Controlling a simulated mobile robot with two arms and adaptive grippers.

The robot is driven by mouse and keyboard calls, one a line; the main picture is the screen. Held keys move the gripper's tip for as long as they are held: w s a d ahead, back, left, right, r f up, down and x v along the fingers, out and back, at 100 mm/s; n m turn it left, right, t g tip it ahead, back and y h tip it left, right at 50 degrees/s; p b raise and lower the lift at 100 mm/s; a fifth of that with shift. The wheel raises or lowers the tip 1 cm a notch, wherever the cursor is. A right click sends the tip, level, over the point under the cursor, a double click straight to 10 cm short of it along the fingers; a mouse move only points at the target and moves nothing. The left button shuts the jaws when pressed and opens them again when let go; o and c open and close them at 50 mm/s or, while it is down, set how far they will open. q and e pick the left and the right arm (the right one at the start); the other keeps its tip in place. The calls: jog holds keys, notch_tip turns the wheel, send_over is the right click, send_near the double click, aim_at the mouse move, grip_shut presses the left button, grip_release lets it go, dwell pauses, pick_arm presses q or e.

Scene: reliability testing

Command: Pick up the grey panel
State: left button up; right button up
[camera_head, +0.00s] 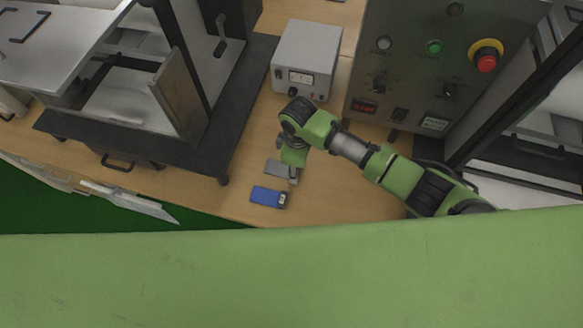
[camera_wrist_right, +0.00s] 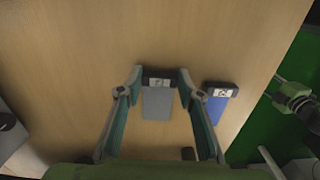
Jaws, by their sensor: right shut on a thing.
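The grey panel (camera_head: 275,167) lies near the front edge of the wooden table, partly hidden by my right gripper (camera_head: 292,176). In the right wrist view the grey panel (camera_wrist_right: 157,104) has a dark end with a small label. The fingers of my right gripper (camera_wrist_right: 160,75) are on either side of that dark end, shut on it. I cannot tell whether the panel is clear of the table. A blue panel (camera_head: 266,196) with a similar dark end lies just in front of it; it also shows in the right wrist view (camera_wrist_right: 217,108).
A grey power supply box (camera_head: 307,57) stands behind the panels. A control box (camera_head: 420,75) with a red emergency button (camera_head: 486,61) is at the back right. A machine on a black base (camera_head: 225,140) stands to the left. Bare table (camera_head: 340,190) lies right of the panels.

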jog(key=shift+r, duration=0.45)
notch_tip(320, 180, up, 3)
jog(key=shift+a+f, duration=0.15)
jog(key=shift+f, duration=0.05)
jog(key=s+a+r+b, duration=0.3)
jog(key=s+a+r, duration=0.5)
jog(key=a+r, duration=0.25)
pick_arm(q)
notch_tip(320, 180, down, 3)
jog(key=shift+w+f, duration=0.15)
jog(key=c, duration=0.4)
jog(key=shift+o, duration=0.2)
pick_arm(e)
jog(key=d+r+m, duration=0.4)
jog(key=d, duration=0.4)
jog(key=d+r+m, duration=0.4)
jog(key=d+m, duration=0.1)
jog(key=d, duration=0.4)
jog(key=d+r+m, duration=0.4)
jog(key=d+m, duration=0.1)
jog(key=d, duration=0.4)
jog(key=shift+s+r, duration=0.3)
jog(key=shift+s, duration=0.15)
